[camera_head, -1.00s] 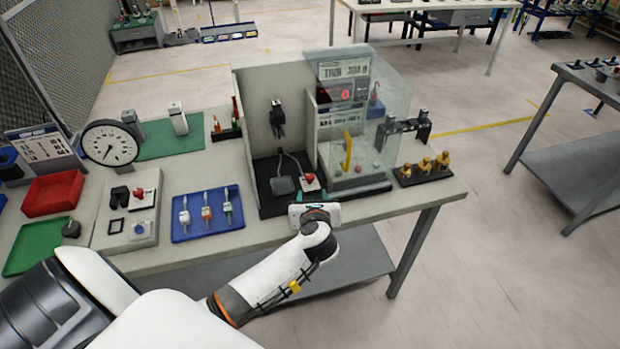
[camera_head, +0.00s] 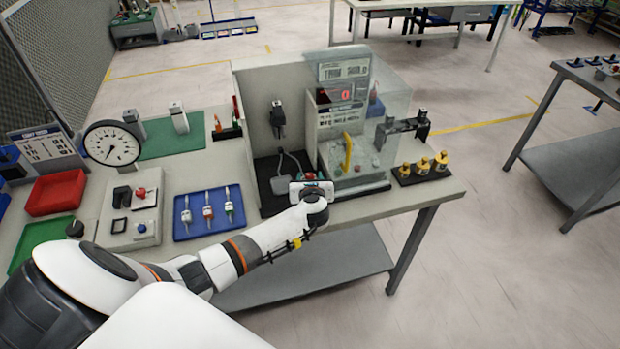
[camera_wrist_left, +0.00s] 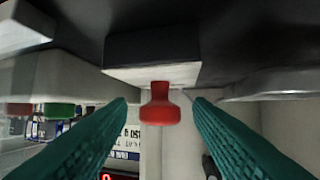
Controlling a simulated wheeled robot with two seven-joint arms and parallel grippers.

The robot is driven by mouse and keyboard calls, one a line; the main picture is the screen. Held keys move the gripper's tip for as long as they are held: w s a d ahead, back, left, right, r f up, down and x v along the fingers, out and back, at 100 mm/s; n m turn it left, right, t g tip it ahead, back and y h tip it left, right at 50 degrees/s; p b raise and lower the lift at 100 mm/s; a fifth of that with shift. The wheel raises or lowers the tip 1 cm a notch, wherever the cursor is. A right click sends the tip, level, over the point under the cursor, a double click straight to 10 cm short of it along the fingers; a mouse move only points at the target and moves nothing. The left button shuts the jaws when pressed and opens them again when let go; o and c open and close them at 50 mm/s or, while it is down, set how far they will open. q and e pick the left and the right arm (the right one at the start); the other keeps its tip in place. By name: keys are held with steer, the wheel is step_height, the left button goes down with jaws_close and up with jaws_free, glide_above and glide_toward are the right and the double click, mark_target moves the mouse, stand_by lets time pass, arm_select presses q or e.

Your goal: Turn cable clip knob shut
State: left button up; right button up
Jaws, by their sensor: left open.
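My left gripper (camera_head: 311,186) reaches over the table to the foam-walled booth, at its front edge. In the left wrist view, the red cable clip knob (camera_wrist_left: 160,106) stands out from a pale block (camera_wrist_left: 150,72). The open teal fingers of my left gripper (camera_wrist_left: 160,114) are on either side of the knob, with a gap visible on both sides. In the head view my gripper hides the knob and its block. A grey cable (camera_head: 286,157) runs down beside them. My right gripper does not show.
The booth's grey wall (camera_head: 240,110) stands left of my gripper, and a clear-walled unit with a yellow handle (camera_head: 347,152) stands right. A blue tray (camera_head: 180,230) lies to the left, and brass pieces (camera_head: 423,166) stand at the right.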

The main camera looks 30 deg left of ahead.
arm_select(q)
steer(key=shift+c, duration=0.6)
steer(key=c, duration=0.9)
steer(key=shift+s+r+m+t+h+p, duration=0.15)
steer(key=shift+m+t+h+p, duration=0.15)
steer(key=shift+m+h+p, duration=0.45)
steer(key=m+t+h+p, duration=0.1)
steer(key=m+h+p, duration=0.2)
steer(key=h+p, duration=0.1)
steer(key=shift+a+m+t+p, duration=0.35)
steer(key=shift+t+p, duration=0.05)
steer(key=shift+a+m+h+p, duration=0.1)
steer(key=shift+m+h+p, duration=0.4)
steer(key=shift+m+h, duration=0.3)
steer(key=shift+f+m+h, duration=0.2)
steer(key=shift+m+h, duration=0.8)
steer(key=shift+h, duration=0.35)
